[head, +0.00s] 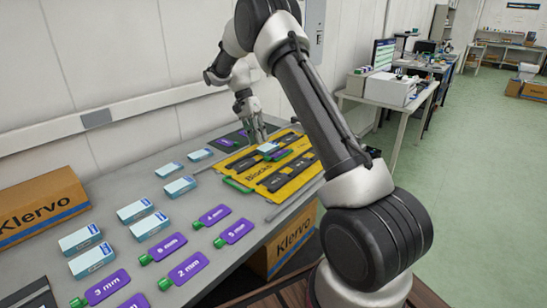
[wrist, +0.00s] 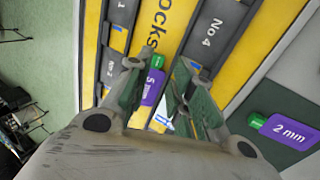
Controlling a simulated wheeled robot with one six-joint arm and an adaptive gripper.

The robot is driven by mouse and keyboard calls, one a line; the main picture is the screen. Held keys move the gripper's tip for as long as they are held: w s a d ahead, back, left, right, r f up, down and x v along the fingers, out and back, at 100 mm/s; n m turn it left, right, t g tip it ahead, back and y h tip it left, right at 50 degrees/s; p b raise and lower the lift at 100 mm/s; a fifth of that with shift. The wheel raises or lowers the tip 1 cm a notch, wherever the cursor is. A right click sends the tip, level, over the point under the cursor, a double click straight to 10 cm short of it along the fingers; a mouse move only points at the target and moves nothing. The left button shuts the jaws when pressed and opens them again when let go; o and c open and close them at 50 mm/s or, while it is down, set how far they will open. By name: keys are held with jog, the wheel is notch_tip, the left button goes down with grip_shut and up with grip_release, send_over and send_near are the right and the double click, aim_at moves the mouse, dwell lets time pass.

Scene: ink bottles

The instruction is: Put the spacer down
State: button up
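A purple spacer with a green cap, marked 5 mm (wrist: 154,90), shows between my gripper's fingers (wrist: 158,84) in the wrist view. The fingers stand apart, with visible gaps beside the spacer, so my gripper looks open. In the head view my gripper (head: 257,138) is low over the far part of the yellow tray (head: 240,164). The tray has dark strips; No 4 and No 2 are legible in the wrist view. A white-and-blue box (head: 268,147) is near the fingers, partly hidden by them in the wrist view. Whether the spacer touches the tray is unclear.
A 2 mm spacer (wrist: 286,131) lies on a dark mat beside the tray. Several purple spacers, such as one marked 3 mm (head: 103,287), and several white-and-blue boxes (head: 133,211) lie on the grey table. A Klervo carton (head: 40,207) stands at the left.

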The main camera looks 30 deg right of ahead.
aim_at(267, 164)
jog(key=shift+m, duration=0.3)
jog(key=x, duration=0.6)
jog(key=shift+s+d+f, duration=0.1)
jog(key=shift+s+f, duration=0.05)
jog(key=shift+f, duration=0.25)
jog(key=shift+o, duration=0.4)
jog(key=shift+s+f, duration=0.3)
jog(key=shift+f, duration=0.25)
jog(key=c, duration=0.3)
jog(key=shift+c, duration=0.3)
jog(key=shift+r, duration=0.1)
jog(key=shift+c, duration=0.5)
